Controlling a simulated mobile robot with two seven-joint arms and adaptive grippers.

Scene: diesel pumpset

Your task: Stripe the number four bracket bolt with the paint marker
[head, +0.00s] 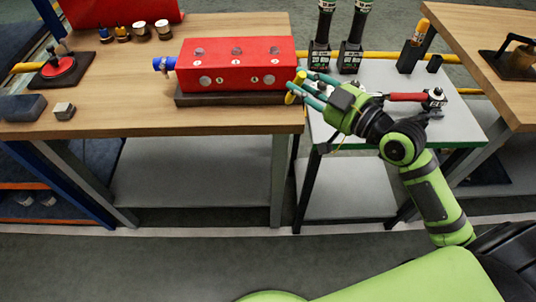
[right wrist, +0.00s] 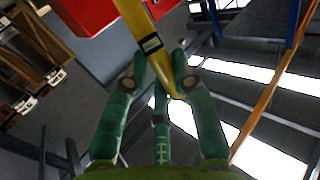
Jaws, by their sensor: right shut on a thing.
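My right gripper (head: 302,86) is shut on a yellow paint marker (head: 294,92), just off the right end of a red block (head: 236,64). The right wrist view shows the marker (right wrist: 150,45) slanting between the green fingers of the gripper (right wrist: 159,72). The red block lies on a dark base on the wooden bench. Round grey bolt heads show on its top and front face. Small marks beside them are too small to read surely, so I cannot tell which bolt is number four. No stripe is visible. My left gripper is out of view.
The wooden bench (head: 150,122) is clear in front of the block. Several small pots (head: 140,31) stand behind. A grey side table (head: 455,110) at right holds two dark upright tools (head: 350,50), a yellow-topped holder (head: 409,55) and a red-handled tool (head: 405,97).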

